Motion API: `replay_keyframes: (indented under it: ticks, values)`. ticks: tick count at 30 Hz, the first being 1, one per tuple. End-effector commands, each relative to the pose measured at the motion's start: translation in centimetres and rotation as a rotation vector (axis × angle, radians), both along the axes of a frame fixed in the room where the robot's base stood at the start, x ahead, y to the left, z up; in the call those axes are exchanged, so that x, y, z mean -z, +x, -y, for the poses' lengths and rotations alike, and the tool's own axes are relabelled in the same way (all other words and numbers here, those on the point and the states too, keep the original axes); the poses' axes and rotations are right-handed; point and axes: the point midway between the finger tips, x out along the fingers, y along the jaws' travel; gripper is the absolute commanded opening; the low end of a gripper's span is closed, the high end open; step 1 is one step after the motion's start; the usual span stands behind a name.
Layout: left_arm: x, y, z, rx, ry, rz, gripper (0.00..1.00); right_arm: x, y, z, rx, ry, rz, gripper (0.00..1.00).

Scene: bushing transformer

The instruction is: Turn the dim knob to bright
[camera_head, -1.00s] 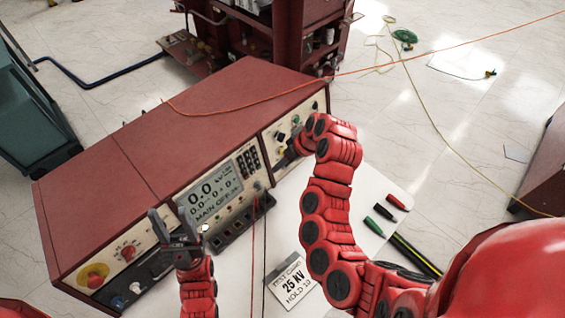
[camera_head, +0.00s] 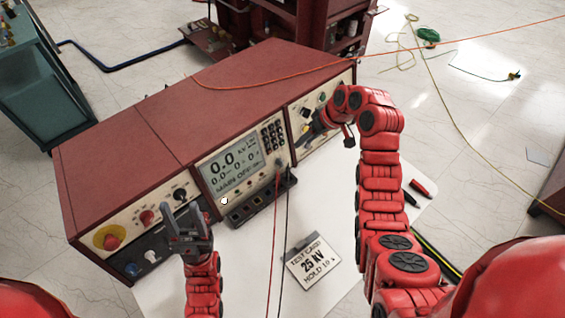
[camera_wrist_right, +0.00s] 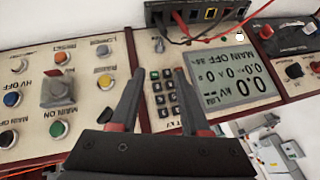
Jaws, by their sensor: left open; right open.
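The control cabinet (camera_head: 230,105) has a lit display (camera_head: 236,168) reading 0.0 and MAIN OFF. A small grey knob (camera_wrist_right: 158,43) sits beside the keypad (camera_wrist_right: 164,94) in the right wrist view; I cannot read its label, so I cannot tell whether it is the dim knob. My right gripper (camera_wrist_right: 159,78) is open and empty, its fingers in front of the panel on either side of the keypad. In the head view it is partly hidden at the cabinet's right section. My left gripper (camera_head: 183,212) is open and empty before the cabinet's left section.
A red mushroom button (camera_head: 111,241) is at the panel's left. Red and black leads hang from the socket block (camera_head: 262,202). A test card (camera_head: 313,263) lies on the white tabletop.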

Motion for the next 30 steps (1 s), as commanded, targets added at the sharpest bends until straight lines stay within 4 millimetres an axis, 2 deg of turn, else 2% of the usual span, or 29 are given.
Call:
replay_keyframes:
  ticks: [2,4,12,23,30]
  values:
    - [0.3,0.0,0.0,0.000,0.000,0.000,0.50,1.6,0.1,-0.8,-0.004,0.001,-0.008,0.46]
    - [-1.0,0.0,0.0,0.000,0.000,0.000,0.50,2.4,0.4,-1.5,-0.004,0.001,-0.008,0.46]
    - [-2.7,0.0,0.0,0.000,0.000,0.000,0.50,7.1,1.5,-3.5,-0.001,0.001,-0.005,0.46]
    - [-3.8,0.0,0.0,0.000,0.000,0.000,0.50,11.2,2.3,-5.3,-0.001,-0.001,-0.004,0.46]
    - [-3.4,0.0,0.0,0.000,0.000,0.000,0.50,13.0,2.9,-6.0,0.000,0.002,-0.001,0.46]
